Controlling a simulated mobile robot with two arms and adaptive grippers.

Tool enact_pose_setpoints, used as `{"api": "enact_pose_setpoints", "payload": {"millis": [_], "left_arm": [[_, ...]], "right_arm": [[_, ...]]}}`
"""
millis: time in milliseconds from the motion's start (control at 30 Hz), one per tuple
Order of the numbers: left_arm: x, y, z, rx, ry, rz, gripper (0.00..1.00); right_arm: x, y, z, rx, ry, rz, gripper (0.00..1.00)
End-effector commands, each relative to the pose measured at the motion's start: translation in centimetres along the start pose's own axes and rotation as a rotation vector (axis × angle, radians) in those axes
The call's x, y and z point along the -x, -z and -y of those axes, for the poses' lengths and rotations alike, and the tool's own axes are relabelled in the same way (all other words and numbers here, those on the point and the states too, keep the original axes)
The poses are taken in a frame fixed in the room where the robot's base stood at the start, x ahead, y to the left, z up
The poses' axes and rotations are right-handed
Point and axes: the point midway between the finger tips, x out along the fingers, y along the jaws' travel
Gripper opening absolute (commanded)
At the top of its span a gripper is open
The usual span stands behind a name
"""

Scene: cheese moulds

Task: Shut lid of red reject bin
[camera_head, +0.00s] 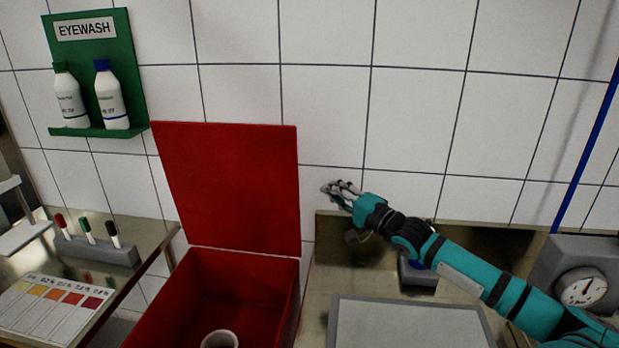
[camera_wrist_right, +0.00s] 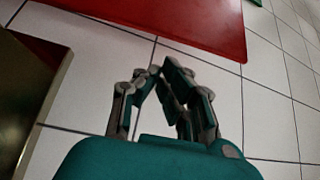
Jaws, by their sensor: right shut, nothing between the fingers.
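The red reject bin (camera_head: 187,297) stands at the lower middle left in the head view, with its mouth open upward. Its red lid (camera_head: 232,185) stands up, raised at the back against the tiled wall. The lid also shows at the top of the right wrist view (camera_wrist_right: 190,22). A pale round cup-like thing (camera_head: 220,340) is inside the bin. My right gripper (camera_head: 334,188) is shut and empty, to the right of the lid and apart from it, near the wall. It also shows in the wrist view (camera_wrist_right: 160,75). My left gripper is in neither view.
A steel counter (camera_head: 325,280) with a grey-edged board (camera_head: 405,325) lies right of the bin. A grey dial device (camera_head: 580,280) stands at far right. A left bench holds markers (camera_head: 95,250) and a colour chart (camera_head: 50,312). A green eyewash station (camera_head: 135,60) hangs above.

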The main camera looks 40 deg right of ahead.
Motion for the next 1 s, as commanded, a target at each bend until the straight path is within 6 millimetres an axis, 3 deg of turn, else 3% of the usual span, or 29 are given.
{"api": "enact_pose_setpoints", "payload": {"millis": [500,733,1000], "left_arm": [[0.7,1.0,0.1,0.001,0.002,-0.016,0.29],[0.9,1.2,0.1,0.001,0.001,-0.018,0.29],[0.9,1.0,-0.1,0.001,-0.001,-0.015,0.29]], "right_arm": [[-6.9,0.1,0.3,0.000,0.003,-0.002,0.00],[-8.4,0.1,0.1,0.002,0.001,-0.001,0.00],[-8.6,0.0,0.0,0.002,-0.001,0.000,0.00]]}}
